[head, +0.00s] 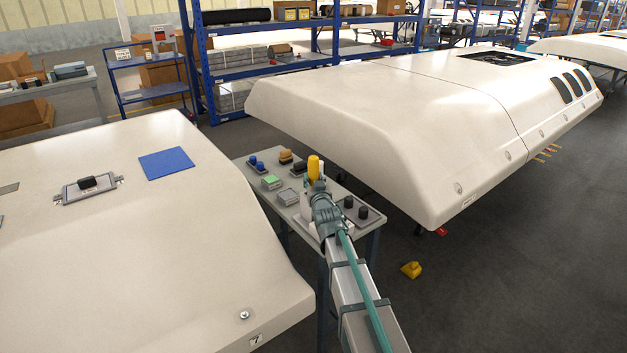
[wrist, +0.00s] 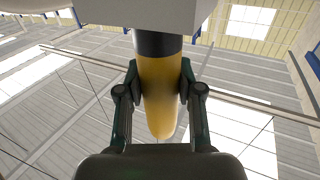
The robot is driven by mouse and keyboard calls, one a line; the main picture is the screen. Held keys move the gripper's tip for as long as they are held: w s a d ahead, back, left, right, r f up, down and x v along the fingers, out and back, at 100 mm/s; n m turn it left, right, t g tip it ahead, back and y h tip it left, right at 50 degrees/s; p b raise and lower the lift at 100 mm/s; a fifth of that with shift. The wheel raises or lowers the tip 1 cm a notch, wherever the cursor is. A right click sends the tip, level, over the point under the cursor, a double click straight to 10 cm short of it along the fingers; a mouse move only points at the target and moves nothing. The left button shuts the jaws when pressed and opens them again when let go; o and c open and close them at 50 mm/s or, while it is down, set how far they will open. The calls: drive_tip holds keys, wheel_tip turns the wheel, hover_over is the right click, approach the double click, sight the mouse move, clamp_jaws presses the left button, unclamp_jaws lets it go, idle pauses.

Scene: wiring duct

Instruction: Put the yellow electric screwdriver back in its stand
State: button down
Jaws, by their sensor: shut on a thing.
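The yellow electric screwdriver (head: 314,168) is upright above the small work table in the head view, its yellow end on top. My gripper (head: 319,188) is around it from the near side and hides its lower part. In the wrist view, the two fingers of my gripper (wrist: 160,95) are shut on the yellow body (wrist: 160,80). The screwdriver's black collar (wrist: 158,43) runs up to a pale grey block (wrist: 150,13), which looks like the stand. A pale upright part (head: 304,205) shows beside my gripper in the head view. I cannot tell how deep the tool sits.
The grey table (head: 250,160) carries blue-topped (head: 256,164), green (head: 271,181), brown (head: 286,156) and dark items (head: 355,207). Large white shells stand left (head: 150,240) and right (head: 400,110). A yellow object (head: 411,269) lies on the floor.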

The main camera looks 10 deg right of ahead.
drive_tip(key=shift+f+b, duration=0.85)
drive_tip(key=shift+f, duration=0.2)
drive_tip(key=c, duration=0.7)
unclamp_jaws()
drive_tip(key=shift+r, duration=0.15)
drive_tip(key=s, duration=1.2)
